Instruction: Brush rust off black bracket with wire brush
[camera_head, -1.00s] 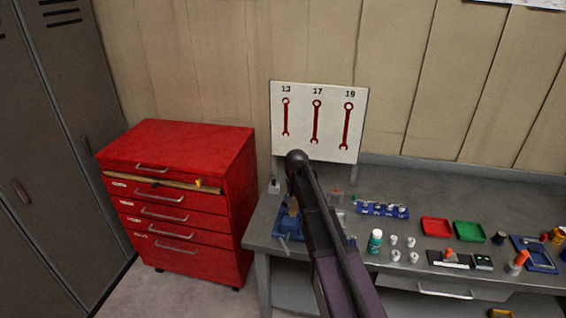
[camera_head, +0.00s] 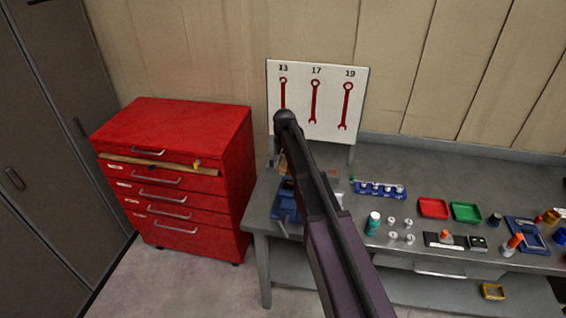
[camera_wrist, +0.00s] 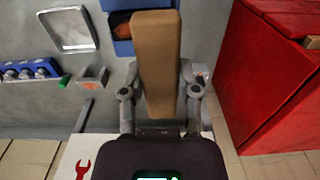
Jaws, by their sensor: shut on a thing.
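In the wrist view my gripper (camera_wrist: 160,92) is shut on a tan, wooden-looking block (camera_wrist: 157,50), which seems to be the wire brush. No bristles show on the side facing the camera. Beyond the block is a blue fixture (camera_wrist: 122,47) with a rusty orange-brown piece (camera_wrist: 120,22) in it, possibly the bracket; the block partly covers it. I cannot tell whether block and piece touch. In the head view, a blue vise-like fixture (camera_head: 285,206) stands at the bench's left end, partly behind my arm. My gripper is hidden there.
A wrench board (camera_head: 335,75) stands behind the fixture. A blue rack (camera_head: 380,190), a teal bottle (camera_head: 373,222), red and green trays (camera_head: 433,207) lie to the right.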

